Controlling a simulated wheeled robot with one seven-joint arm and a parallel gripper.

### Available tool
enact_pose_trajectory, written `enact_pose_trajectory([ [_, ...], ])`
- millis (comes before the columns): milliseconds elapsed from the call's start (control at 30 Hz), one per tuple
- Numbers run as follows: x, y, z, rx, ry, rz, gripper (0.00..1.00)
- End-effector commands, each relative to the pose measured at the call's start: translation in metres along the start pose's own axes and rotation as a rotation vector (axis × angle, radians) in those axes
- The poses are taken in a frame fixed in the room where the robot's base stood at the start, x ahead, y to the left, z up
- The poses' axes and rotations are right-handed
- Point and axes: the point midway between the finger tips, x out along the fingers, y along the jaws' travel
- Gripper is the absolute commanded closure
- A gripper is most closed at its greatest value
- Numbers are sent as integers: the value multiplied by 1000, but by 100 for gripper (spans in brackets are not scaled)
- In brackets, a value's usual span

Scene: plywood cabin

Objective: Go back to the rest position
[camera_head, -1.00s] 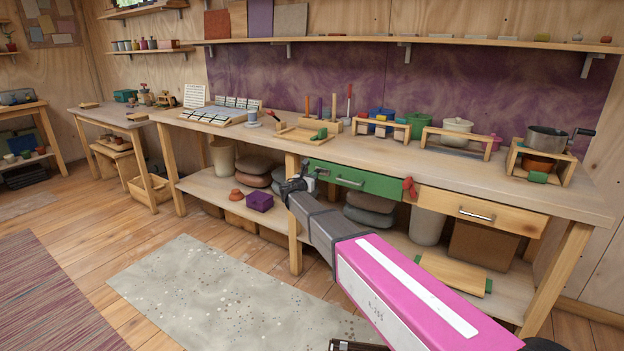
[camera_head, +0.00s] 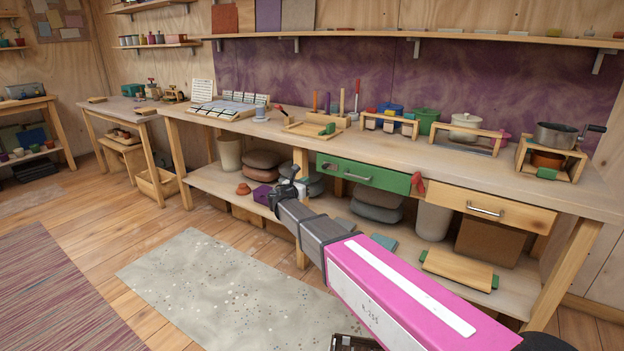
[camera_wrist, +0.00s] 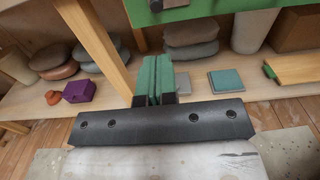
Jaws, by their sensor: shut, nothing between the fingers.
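My gripper (camera_head: 291,180) is at the end of my pink and grey arm, in front of the workbench's front leg and left of the green drawer (camera_head: 362,173). In the wrist view its two green fingers (camera_wrist: 154,80) are together and hold nothing. They point toward the lower shelf area under the bench. The fingertips are small and hard to make out in the head view.
The workbench (camera_head: 250,130) carries trays, pots and racks. Its lower shelf (camera_head: 215,182) holds a purple box (camera_wrist: 78,91), stones, a teal square block (camera_wrist: 225,80) and a wooden board (camera_head: 458,270). A speckled mat (camera_head: 215,285) lies on the open floor.

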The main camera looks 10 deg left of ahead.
Motion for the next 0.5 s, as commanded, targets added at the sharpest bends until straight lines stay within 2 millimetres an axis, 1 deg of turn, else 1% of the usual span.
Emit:
enact_pose_trajectory([
  [33, -7, -1, 0, 0, 0, 1, 100],
  [100, -12, -1, 0, 0, 1, 1, 100],
  [200, -15, -4, -1, 7, 5, -4, 100],
  [267, -13, -13, -4, 28, 20, -19, 100],
  [367, -1, -46, -15, 113, 77, -73, 100],
  [467, 15, -99, -35, 262, 167, -171, 100],
  [500, 20, -123, -44, 334, 205, -221, 100],
])
